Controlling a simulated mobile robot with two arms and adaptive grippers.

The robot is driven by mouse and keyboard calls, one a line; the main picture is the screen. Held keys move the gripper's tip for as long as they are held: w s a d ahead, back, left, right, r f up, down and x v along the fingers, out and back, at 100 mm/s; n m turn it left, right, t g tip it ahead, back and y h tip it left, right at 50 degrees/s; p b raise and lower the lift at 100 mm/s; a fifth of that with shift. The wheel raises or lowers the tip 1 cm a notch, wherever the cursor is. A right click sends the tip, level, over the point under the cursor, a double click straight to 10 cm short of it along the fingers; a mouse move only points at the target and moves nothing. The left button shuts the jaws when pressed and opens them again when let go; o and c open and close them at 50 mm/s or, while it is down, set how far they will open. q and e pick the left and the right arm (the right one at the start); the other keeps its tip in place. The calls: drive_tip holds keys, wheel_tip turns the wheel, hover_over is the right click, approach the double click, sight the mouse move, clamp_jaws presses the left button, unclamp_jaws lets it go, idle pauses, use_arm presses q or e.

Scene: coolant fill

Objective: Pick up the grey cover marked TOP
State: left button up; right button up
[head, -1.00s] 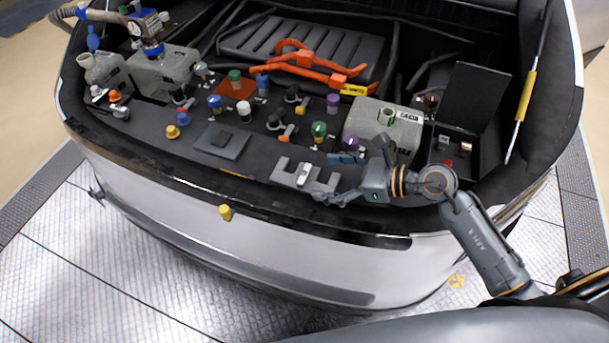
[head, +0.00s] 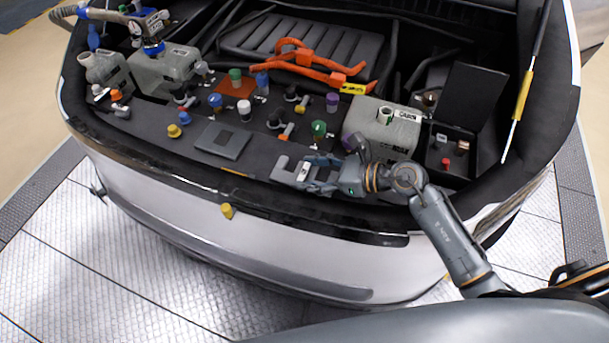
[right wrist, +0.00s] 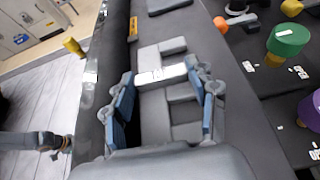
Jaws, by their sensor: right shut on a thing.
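The grey cover (head: 283,171) is a flat plate with square cut-outs and a pale raised piece, lying along the front edge of the engine bay. It also shows in the right wrist view (right wrist: 183,112), between my fingers; its lettering is too small to read. My right gripper (head: 312,172) reaches in from the right, low over the cover, and is shut on it. In the right wrist view the gripper (right wrist: 165,76) has one blue-padded finger on each side of the cover. I cannot tell whether the cover is clear of the surface. My left gripper is not in view.
A flat dark grey plate (head: 222,140) lies left of the cover. Several coloured caps stand behind, including a green one (head: 319,128). A grey tank (head: 383,128) and an open black box (head: 452,146) stand to the right. A yellow cap (head: 226,211) is on the bumper.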

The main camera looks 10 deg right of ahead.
sight(311, 179)
drive_tip(key=shift+r, duration=0.45)
wheel_tip(311, 179, up, 2)
drive_tip(key=shift+s+r+b, duration=0.1)
drive_tip(key=shift+r+b, duration=0.15)
drive_tip(key=shift+b, duration=0.2)
drive_tip(key=s+d+r+p, duration=0.1)
drive_tip(key=s+d+r, duration=0.1)
drive_tip(key=s+r, duration=0.7)
drive_tip(key=shift+s+r, duration=0.35)
drive_tip(key=shift+s, duration=1.95)
drive_tip(key=shift+d, duration=0.15)
